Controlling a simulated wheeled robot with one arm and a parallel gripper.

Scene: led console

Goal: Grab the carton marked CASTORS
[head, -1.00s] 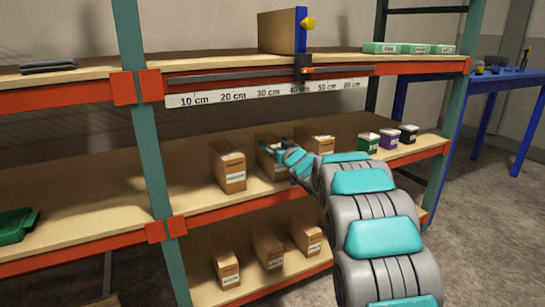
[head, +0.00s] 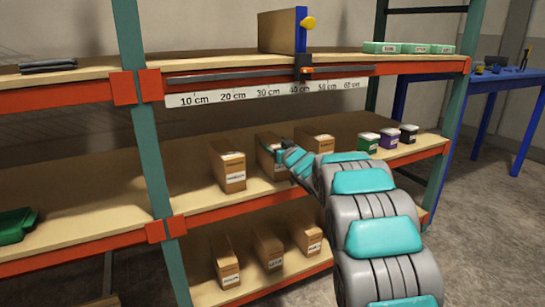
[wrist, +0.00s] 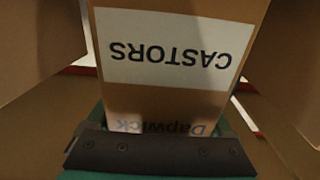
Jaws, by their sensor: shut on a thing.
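The carton marked CASTORS (wrist: 165,50) fills the middle of the wrist view, its white label reading upside down there. In the head view it is the middle brown carton (head: 279,172) of three on the middle shelf, partly hidden by my gripper. My gripper (head: 273,150) is shut on this carton near its top. In the wrist view a dark bar of my gripper crosses the lower edge of the carton's face. The carton looks upright and still at shelf level; I cannot tell if it is lifted.
Similar cartons stand close on either side, left (head: 229,170) and right (head: 318,142). Small boxes (head: 389,140) stand further right on the middle shelf (head: 110,215). More cartons (head: 268,250) are on the lower shelf. The upper shelf's orange beam (head: 230,82) runs above my gripper.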

